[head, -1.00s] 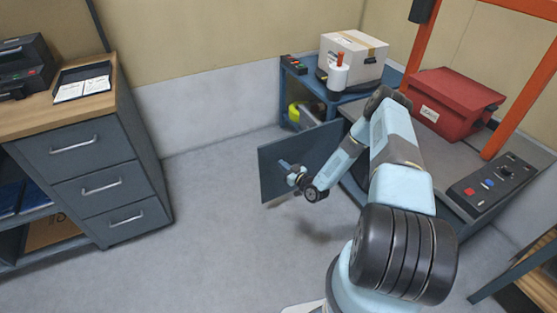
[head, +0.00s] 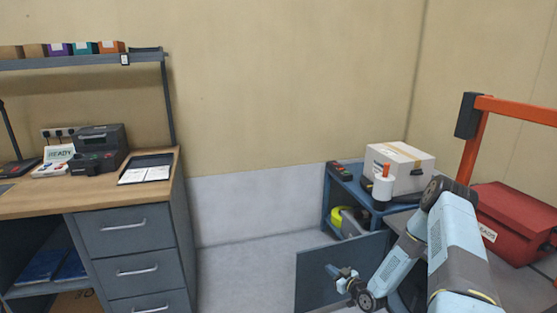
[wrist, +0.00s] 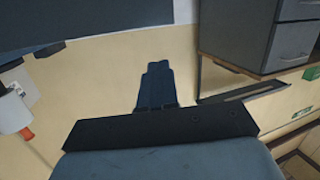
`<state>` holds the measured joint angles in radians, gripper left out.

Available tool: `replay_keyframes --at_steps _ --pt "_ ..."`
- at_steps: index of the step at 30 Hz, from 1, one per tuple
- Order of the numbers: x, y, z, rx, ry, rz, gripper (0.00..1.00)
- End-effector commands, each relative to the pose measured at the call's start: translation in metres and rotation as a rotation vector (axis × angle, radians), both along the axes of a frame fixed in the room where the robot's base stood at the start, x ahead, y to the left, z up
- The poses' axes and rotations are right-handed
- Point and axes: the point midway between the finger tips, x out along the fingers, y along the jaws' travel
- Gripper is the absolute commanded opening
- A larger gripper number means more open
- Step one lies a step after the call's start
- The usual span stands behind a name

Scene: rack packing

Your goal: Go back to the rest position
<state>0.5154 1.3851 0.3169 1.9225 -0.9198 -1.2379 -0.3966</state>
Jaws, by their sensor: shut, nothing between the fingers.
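My gripper (head: 333,270) is at the end of my arm, in front of a flat grey-blue panel (head: 312,281) that looks like an open cabinet door. Its fingers point toward the left of the head view. I cannot tell from the head view whether the gripper touches the panel. In the wrist view the two dark fingers (wrist: 155,82) are together and empty. A dark flat surface fills the upper left there, apart from the fingertips in the picture.
A blue cart (head: 342,190) bears a cardboard box (head: 405,175) and a white bottle with an orange top (head: 383,188). A red case (head: 510,215) lies at the right below an orange frame (head: 515,108). The drawer unit (head: 125,232) stands left, with open floor between.

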Motion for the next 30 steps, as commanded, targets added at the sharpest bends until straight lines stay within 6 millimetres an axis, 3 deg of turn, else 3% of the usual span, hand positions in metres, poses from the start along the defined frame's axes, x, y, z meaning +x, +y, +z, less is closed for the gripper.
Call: replay_keyframes --at_steps 6,15,23,30 --pt "0.025 -0.012 0.049 -0.128 0.072 0.015 0.00" --pt "0.044 -0.028 0.120 -0.285 0.175 -0.006 0.00" --pt "0.046 -0.040 0.189 -0.397 0.259 -0.056 0.00" --pt "0.037 -0.050 0.255 -0.477 0.333 -0.125 0.00"
